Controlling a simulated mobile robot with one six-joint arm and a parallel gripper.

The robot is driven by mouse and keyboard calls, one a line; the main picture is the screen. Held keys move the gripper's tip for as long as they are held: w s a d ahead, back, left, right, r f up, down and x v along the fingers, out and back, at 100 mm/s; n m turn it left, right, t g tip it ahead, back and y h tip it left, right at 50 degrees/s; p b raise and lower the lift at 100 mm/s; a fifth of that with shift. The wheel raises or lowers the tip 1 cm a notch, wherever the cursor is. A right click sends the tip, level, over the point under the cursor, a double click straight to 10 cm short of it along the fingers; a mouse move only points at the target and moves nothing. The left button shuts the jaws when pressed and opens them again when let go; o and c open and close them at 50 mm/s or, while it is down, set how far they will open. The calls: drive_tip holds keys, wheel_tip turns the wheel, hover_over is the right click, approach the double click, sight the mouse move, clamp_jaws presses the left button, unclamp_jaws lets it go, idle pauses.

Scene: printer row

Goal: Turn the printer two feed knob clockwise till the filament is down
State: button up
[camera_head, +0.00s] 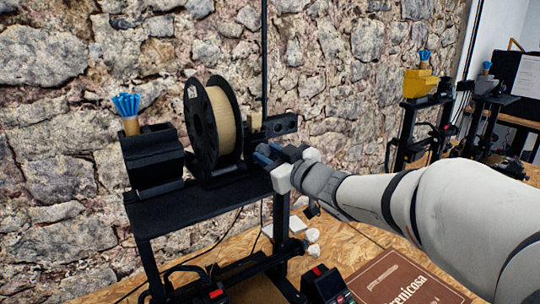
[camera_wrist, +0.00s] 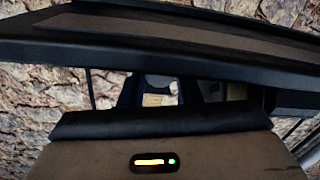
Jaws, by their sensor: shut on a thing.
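The near printer (camera_head: 160,207) has a black frame with a spool of cream filament (camera_head: 226,120) on its top shelf. My gripper (camera_head: 266,154) is at the right end of that shelf, just right of the spool, shut on what appears to be the feed knob. The knob itself is hidden by my jaws and wrist. The wrist view is mostly filled by dark bars and a tan surface, so the knob cannot be made out there. The filament's lower end is not visible. I cannot read a printer number.
A black box with a cup of blue sticks (camera_head: 128,114) stands left of the spool. More printers stand at right, one with a yellow box (camera_head: 420,82). Below are the wooden bench (camera_head: 350,243), a brown box (camera_head: 410,281) and small white pieces (camera_head: 312,236). A stone wall is close behind.

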drive_tip(key=shift+c, duration=0.7)
drive_tip(key=shift+r+m+p, duration=0.2)
drive_tip(key=shift+m+p, duration=0.8)
drive_tip(key=m+p, duration=0.1)
drive_tip(key=m, duration=0.1)
drive_tip(key=shift+f+m, duration=0.2)
drive_tip(key=shift+m, duration=0.2)
drive_tip(key=o, duration=1)
drive_tip(key=shift+s, duration=0.1)
drive_tip(key=b+v, duration=0.1)
drive_tip(key=v, duration=0.6)
drive_tip(key=shift+s+d+f, duration=0.1)
drive_tip(key=shift+s+d, duration=0.15)
drive_tip(key=shift+s, duration=0.05)
